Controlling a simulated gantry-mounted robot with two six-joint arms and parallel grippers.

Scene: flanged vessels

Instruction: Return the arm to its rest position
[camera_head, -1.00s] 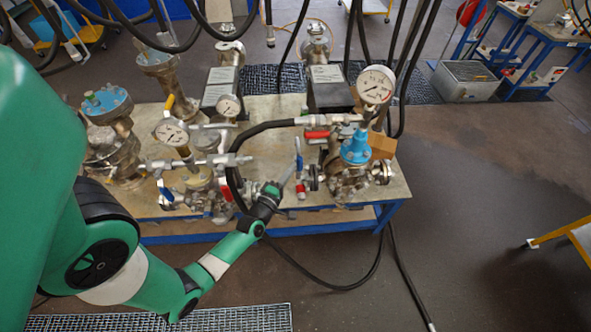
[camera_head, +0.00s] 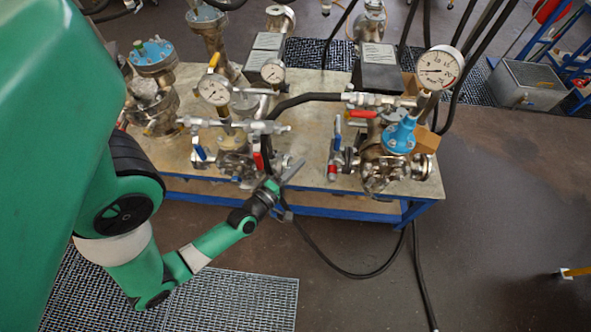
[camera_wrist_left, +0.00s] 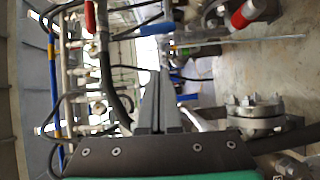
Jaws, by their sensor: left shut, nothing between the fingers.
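My left arm is green and comes in from the left in the head view. My right gripper is not in view.
The table (camera_head: 304,180) with a blue frame carries several flanged vessels, one with a blue top (camera_head: 400,135) at the right. Pressure gauges (camera_head: 440,68), valve handles and a black hose (camera_head: 300,100) crowd it.

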